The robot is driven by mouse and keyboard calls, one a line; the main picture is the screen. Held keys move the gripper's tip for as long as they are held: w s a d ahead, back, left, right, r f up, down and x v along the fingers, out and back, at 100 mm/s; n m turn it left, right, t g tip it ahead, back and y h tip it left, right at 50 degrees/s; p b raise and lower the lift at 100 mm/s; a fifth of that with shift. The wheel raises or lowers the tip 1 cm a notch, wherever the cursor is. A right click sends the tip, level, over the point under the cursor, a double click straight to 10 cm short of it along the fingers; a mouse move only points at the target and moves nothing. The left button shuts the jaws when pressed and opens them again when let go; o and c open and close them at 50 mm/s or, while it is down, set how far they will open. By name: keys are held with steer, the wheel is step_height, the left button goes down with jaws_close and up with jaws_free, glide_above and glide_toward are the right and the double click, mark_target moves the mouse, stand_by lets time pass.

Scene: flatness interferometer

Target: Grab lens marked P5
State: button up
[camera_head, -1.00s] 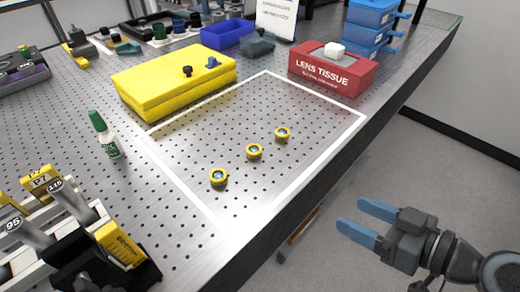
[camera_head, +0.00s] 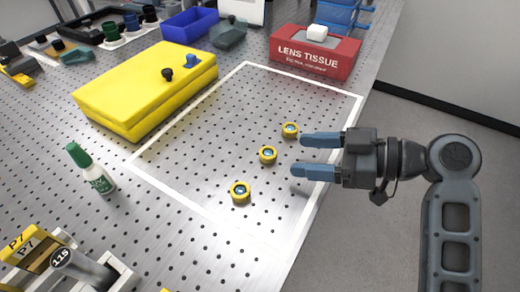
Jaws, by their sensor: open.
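Three small yellow-ringed lenses lie in a slanted row inside the white-outlined area of the perforated table. The near lens (camera_head: 240,192), the middle lens (camera_head: 268,155) and the far lens (camera_head: 290,130) each have a bluish centre. No P5 mark can be read on any of them at this size. My gripper (camera_head: 312,156) comes in from the right with its two blue fingers apart and nothing between them.
A red lens tissue box (camera_head: 314,55) stands behind the outlined area. A yellow case (camera_head: 146,88) with two small knobs lies at left. A green-capped bottle (camera_head: 90,170) stands left of the outline.

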mark_target(270, 153)
steer(key=shift+p+x, duration=0.7)
steer(key=shift+x, duration=2.4)
steer(key=shift+w+d+f, duration=0.1)
steer(key=shift+f, duration=0.05)
steer(key=c, duration=1.1)
